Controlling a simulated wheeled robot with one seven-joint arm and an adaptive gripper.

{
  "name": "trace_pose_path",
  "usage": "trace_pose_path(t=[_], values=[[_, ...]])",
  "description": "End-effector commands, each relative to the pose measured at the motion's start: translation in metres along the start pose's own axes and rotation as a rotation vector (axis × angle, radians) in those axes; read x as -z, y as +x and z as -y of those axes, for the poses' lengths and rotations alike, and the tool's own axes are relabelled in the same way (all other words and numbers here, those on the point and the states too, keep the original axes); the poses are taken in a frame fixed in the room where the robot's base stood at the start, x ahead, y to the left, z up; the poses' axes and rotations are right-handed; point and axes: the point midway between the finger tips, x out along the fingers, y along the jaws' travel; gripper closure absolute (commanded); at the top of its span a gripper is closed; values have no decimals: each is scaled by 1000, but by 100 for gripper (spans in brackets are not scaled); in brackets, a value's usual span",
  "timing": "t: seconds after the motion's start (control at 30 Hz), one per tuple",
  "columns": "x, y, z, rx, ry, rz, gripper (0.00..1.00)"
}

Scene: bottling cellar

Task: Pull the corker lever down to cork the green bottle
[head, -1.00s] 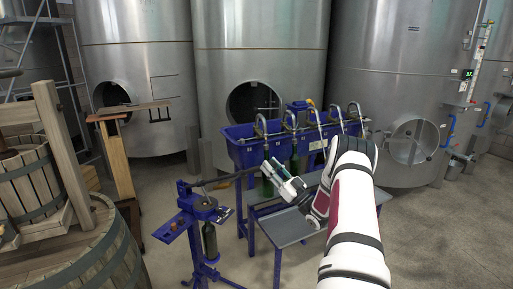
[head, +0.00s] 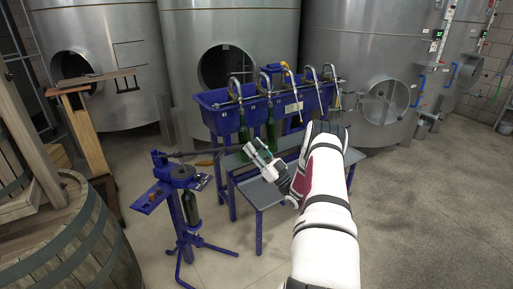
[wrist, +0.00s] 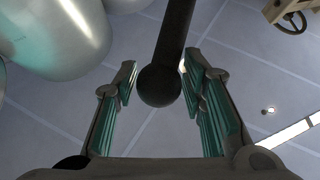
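The blue floor corker (head: 183,174) stands left of centre in the head view, on splayed legs. The green bottle (head: 191,210) stands upright in it, below its head. The dark corker lever (head: 212,151) sticks out to the right from the corker's top, roughly level. In the wrist view the lever (wrist: 175,35) ends in a black ball knob. My gripper (head: 256,149) is at the lever's free end. In the wrist view its teal-padded fingers (wrist: 158,72) are open, one on each side of the knob, with narrow gaps; it is not clamped.
A blue filler trough (head: 225,122) with several spouts and green bottles stands behind my gripper, with a grey-topped bench (head: 262,194) in front. A wooden barrel (head: 75,250) is at the left. Steel tanks line the back. Floor at the right is clear.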

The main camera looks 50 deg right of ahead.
Motion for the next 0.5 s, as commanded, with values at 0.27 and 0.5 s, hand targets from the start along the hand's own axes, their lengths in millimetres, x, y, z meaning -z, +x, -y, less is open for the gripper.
trace_pose_path(t=[0.27, 0.5], values=[[1, 0, 0, 1, 0, -4, 48], [1, -15, -1, 1, -1, -3, 48]])
